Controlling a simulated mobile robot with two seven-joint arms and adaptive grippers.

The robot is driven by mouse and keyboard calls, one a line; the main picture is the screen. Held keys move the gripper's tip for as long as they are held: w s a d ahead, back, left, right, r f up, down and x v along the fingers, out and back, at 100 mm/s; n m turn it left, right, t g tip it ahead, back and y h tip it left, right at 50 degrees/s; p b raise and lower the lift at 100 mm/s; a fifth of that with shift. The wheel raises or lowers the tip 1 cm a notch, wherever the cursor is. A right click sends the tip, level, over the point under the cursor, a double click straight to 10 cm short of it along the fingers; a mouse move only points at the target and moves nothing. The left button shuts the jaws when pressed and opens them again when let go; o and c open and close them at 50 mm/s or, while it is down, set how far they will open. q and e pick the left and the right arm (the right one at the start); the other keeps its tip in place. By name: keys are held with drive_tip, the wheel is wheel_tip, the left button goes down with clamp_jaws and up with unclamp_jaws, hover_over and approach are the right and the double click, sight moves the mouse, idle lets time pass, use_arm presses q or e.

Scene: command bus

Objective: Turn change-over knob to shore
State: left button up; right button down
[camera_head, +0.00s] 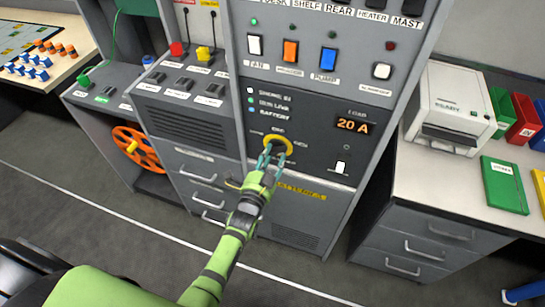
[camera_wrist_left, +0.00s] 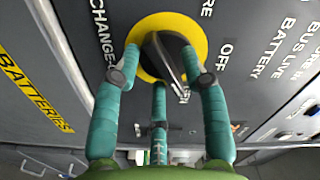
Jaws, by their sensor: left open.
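The change-over knob is a dark bar handle on a round yellow plate (camera_head: 281,144) on the dark front panel of the console. In the left wrist view the knob (camera_wrist_left: 172,62) lies slanted across the yellow plate. The word OFF is printed to its right, CHANGE- to its left, and a label ending in RE is cut off at the top. My left gripper (camera_head: 270,157) is at the knob, with its teal fingers open around it. In the left wrist view the gripper (camera_wrist_left: 160,65) has fingers on both sides and a third below. Contact is unclear. My right gripper is out of view.
A load display (camera_head: 354,124) reads 20 A, with a white switch (camera_head: 340,168) below it. Status lamps (camera_head: 250,101) sit upper left of the knob. An orange handwheel (camera_head: 137,150) is at the left. A printer (camera_head: 448,108) stands on the right counter. Open floor lies in front.

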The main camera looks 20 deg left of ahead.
use_arm(q)
clamp_jaws()
drive_tip(key=shift+n, duration=0.3)
drive_tip(key=shift+d+r+n, duration=0.15)
drive_tip(key=shift+n, duration=3.7)
drive_tip(key=shift+d+r+n, duration=0.15)
drive_tip(key=shift+d+n, duration=0.05)
drive_tip(key=shift+n, duration=3.7)
drive_tip(key=shift+d+r+n, duration=0.15)
drive_tip(key=shift+n, duration=3.7)
unclamp_jaws()
